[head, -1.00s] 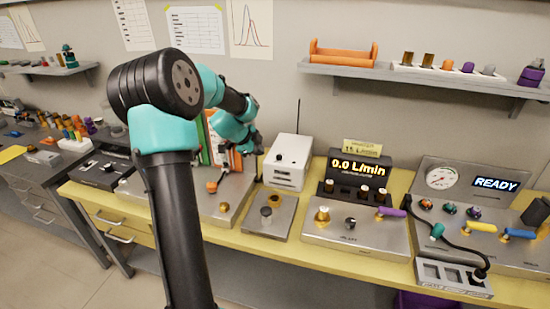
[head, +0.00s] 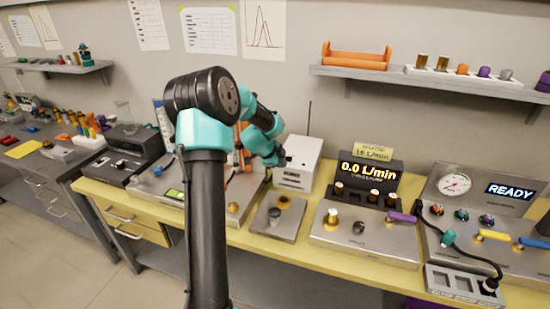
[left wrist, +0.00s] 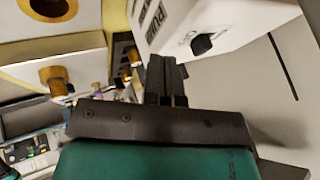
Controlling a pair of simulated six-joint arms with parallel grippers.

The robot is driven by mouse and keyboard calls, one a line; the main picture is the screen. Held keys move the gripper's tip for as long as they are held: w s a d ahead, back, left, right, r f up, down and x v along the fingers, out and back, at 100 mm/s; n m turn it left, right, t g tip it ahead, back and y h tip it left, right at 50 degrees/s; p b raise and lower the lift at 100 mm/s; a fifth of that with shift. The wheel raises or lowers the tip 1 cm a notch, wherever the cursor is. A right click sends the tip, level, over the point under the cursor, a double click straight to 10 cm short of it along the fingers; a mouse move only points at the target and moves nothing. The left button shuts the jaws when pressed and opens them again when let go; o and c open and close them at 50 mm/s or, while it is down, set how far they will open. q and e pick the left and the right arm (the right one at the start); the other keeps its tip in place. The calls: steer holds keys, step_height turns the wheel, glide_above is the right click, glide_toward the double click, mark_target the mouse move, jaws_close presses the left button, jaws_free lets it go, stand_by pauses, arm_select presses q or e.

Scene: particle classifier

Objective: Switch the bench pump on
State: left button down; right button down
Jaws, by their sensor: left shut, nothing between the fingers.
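The bench pump is a white box (head: 300,174) standing at the back of the yellow bench. In the left wrist view its white face (left wrist: 175,22) carries dark lettering, partly cut off, and a black switch or knob (left wrist: 203,43). My left gripper (head: 286,160) is at the pump's upper left front in the head view and covers part of it. In the left wrist view the left gripper's fingers (left wrist: 165,72) are shut and empty, with the black control just beyond them to the right. I cannot tell whether they touch the pump. My right gripper is not in view.
A steel plate with a grey knob (head: 274,215) lies in front of the pump. To its right stands a flow panel (head: 367,180) reading 0.0 L/min. Further right are a gauge (head: 454,184) and a READY display (head: 510,190). A shelf (head: 420,80) hangs above.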

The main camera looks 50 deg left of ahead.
mark_target(288, 158)
arm_select(q)
steer(key=w, duration=0.1)
steer(key=w+a, duration=0.1)
steer(key=w, duration=0.1)
steer(key=shift+w+a+f, duration=0.3)
steer(key=shift+a+f, duration=0.05)
steer(key=shift+f, duration=0.05)
steer(key=shift+w+a, duration=0.15)
steer(key=shift+w, duration=0.05)
steer(key=shift+w, duration=0.1)
steer(key=shift+w+a, duration=0.75)
steer(key=shift+w, duration=0.35)
steer(key=shift+s+d, duration=0.4)
steer(key=shift+s, duration=0.1)
steer(key=s, duration=0.2)
steer(key=s+d+r, duration=0.1)
steer(key=shift+s+d, duration=0.1)
steer(key=v, duration=0.8)
steer(key=shift+s+r, duration=0.25)
steer(key=shift+r, duration=0.1)
